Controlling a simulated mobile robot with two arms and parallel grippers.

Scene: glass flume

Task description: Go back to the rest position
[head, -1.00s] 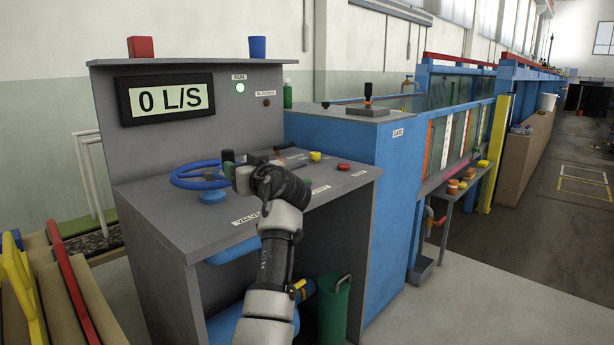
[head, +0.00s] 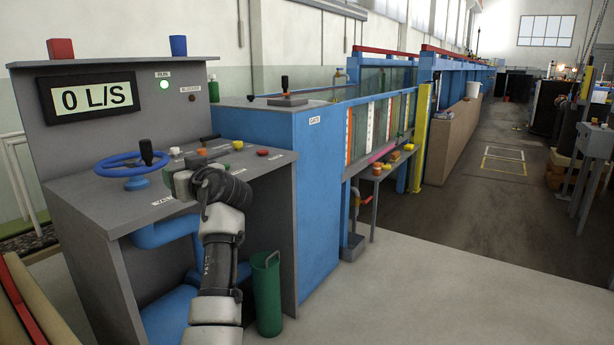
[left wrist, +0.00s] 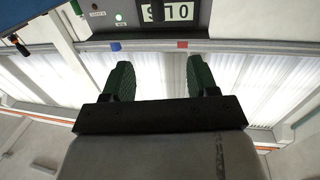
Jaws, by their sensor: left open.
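My left gripper (head: 178,183) is in front of the right part of the grey control console (head: 85,205), near its front edge, and is open. In the left wrist view its two green fingers (left wrist: 160,78) stand apart with nothing between them. The blue handwheel (head: 130,165) with its black knob is on the console top, to the left of the gripper and apart from it. The display (head: 88,97) reads 0 L/S, and the green RUN lamp (head: 164,85) is lit. My right gripper is in neither view.
Coloured buttons (head: 238,145) line the console top. A green bin (head: 266,295) stands on the floor by the blue gate cabinet (head: 310,190). The glass flume (head: 390,75) runs back behind it. Open floor (head: 440,290) lies to the right.

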